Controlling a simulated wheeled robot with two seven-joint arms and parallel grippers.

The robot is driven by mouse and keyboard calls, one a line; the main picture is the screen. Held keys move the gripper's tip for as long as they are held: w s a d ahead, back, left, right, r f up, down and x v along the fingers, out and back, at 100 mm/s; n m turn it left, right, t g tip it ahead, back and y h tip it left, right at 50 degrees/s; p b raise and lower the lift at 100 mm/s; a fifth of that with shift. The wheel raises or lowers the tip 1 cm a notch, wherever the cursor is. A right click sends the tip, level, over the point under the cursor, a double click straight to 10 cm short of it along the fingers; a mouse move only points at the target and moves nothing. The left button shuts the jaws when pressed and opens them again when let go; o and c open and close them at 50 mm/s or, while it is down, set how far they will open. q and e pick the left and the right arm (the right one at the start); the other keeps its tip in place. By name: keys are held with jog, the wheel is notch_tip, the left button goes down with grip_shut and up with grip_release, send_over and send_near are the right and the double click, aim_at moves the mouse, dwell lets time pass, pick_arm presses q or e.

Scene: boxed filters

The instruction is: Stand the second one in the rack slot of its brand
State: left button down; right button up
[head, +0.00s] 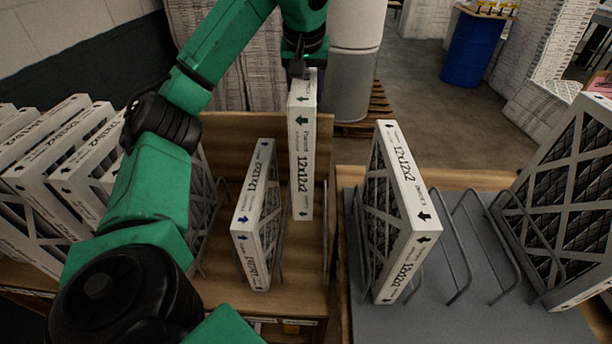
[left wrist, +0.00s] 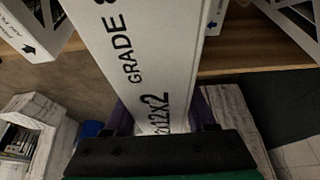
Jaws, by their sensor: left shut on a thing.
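My left gripper (head: 304,68) is shut on the top end of a white boxed filter (head: 302,160) marked 12x12x2 with green arrows. The filter is upright, over the wooden stand (head: 308,265), just right of a filter with blue arrows (head: 256,205). I cannot tell whether its lower end touches the stand. In the left wrist view the held filter (left wrist: 145,50) runs up from between the fingers (left wrist: 163,122). A filter with black arrows (head: 408,200) stands in the wire rack (head: 468,250) on a grey base. My right gripper is not seen.
More filters (head: 50,160) stand in a row at the left, partly behind my arm. A large filter (head: 565,200) leans at the far right of the grey base (head: 440,315). Empty wire slots lie between it and the black-arrow filter. A blue barrel (head: 470,50) stands behind.

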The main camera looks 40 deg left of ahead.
pick_arm(q)
notch_tip(320, 180, down, 20)
jog(key=shift+r+p, duration=0.1)
jog(key=shift+p, duration=0.2)
jog(key=shift+f, duration=0.35)
jog(key=shift+w, duration=0.1)
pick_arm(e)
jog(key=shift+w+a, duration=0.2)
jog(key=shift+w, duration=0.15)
pick_arm(q)
jog(key=shift+f, duration=0.15)
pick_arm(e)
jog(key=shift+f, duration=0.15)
pick_arm(q)
jog(key=shift+c, duration=1.1)
grip_release()
